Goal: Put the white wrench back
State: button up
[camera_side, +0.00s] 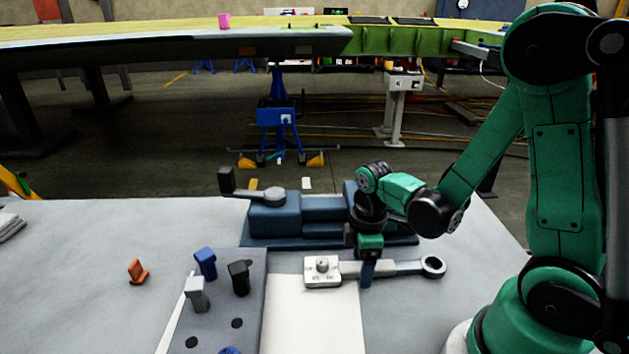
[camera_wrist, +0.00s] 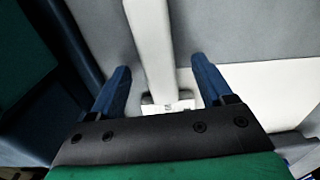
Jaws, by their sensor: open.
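The white wrench (camera_side: 400,268) lies across the grey table just in front of the blue block stand (camera_side: 275,222). Its blocky end with a round knob points left and its dark-rimmed ring end points right. My gripper (camera_side: 368,280) points down over the wrench handle, about mid-length. In the wrist view, my gripper's (camera_wrist: 160,62) two blue fingers are open, with the pale wrench handle (camera_wrist: 150,40) running between them and a gap on each side. Whether the fingertips reach the table is not clear. The side view hides part of the handle behind the gripper.
A grey tool with a dark block end (camera_side: 250,191) rests on the stand. A grey board (camera_side: 215,335) at front left carries several pegs. An orange piece (camera_side: 137,271) lies left of it. A white sheet (camera_side: 310,325) lies in front of the wrench. The left tabletop is mostly clear.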

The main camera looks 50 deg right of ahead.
jog(key=shift+r, duration=2.8)
jog(key=shift+r, duration=0.1)
